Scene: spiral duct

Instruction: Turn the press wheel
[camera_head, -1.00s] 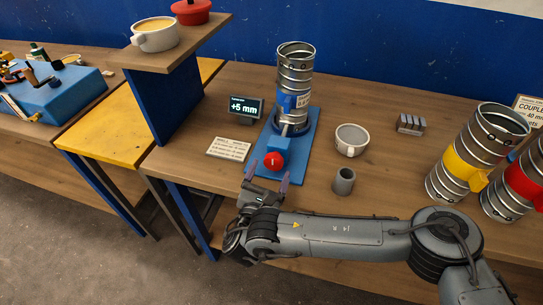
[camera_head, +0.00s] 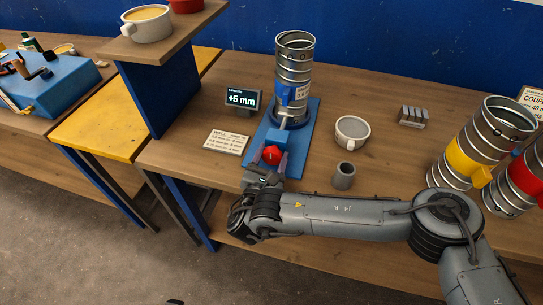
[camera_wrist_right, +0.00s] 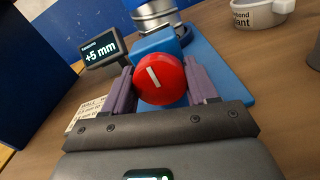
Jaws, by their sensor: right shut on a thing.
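The red press wheel (camera_head: 272,155) sits at the front of the blue press (camera_head: 279,137), and it also shows in the right wrist view (camera_wrist_right: 160,79) with a white line slanting on its face. My right gripper (camera_head: 270,162) is shut on the wheel, one purple finger on each side of it in the right wrist view (camera_wrist_right: 161,92). A silver duct (camera_head: 294,62) with a blue collar stands upright on the press. A small display (camera_head: 242,100) left of the press reads +5 mm. My left gripper is not in view.
A printed card (camera_head: 227,142) lies left of the press. A white cup (camera_head: 352,131) and a grey cylinder (camera_head: 343,176) stand to the right. Ducts with yellow (camera_head: 465,160) and red (camera_head: 524,180) collars stand further right. A raised shelf (camera_head: 165,42) is at left.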

